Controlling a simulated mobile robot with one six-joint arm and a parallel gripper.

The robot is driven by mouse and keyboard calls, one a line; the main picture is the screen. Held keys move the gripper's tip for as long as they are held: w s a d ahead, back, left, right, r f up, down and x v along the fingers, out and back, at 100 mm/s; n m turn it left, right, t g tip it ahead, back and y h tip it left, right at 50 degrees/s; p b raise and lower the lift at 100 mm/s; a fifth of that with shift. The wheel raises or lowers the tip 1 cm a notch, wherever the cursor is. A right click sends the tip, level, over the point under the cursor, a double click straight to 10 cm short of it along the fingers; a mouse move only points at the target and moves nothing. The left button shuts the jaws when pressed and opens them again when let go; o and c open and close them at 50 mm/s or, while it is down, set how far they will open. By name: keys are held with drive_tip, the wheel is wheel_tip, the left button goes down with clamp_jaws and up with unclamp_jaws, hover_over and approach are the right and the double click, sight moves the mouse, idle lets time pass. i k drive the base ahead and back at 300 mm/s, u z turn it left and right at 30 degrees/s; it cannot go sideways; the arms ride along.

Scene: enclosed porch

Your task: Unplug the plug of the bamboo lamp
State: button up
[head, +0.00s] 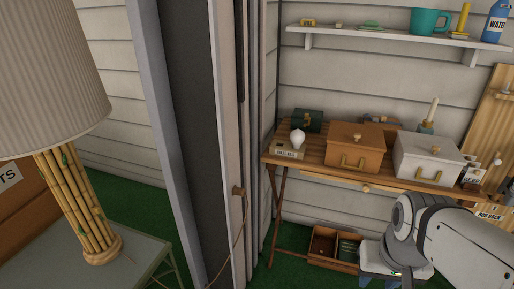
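The bamboo lamp (78,205) stands upright on a grey-green table at the left, with a pleated grey shade (45,75) and a round wooden base. A small brown plug (238,190) sits on the narrow upright post right of the dark door gap. A thin tan cord (233,240) hangs from it and runs down out of the bottom of the picture. Whether this cord joins the lamp is out of sight. My white arm comes in at the lower right, far from the plug. My gripper's fingers do not show.
A wooden side table (315,160) at the right holds an orange box (355,147), a white box (427,157) and a light bulb (297,138). A shelf (390,36) hangs above. A wooden crate (332,248) sits on the green floor below. The lamp's table (130,277) fills the lower left.

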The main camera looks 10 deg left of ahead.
sight(236, 191)
drive_tip(key=u, duration=0.5)
drive_tip(key=i, duration=0.75)
drive_tip(key=u, duration=0.45)
drive_tip(key=k, duration=0.95)
drive_tip(key=u, duration=0.15)
drive_tip(key=i, duration=0.95)
drive_tip(key=z, duration=0.1)
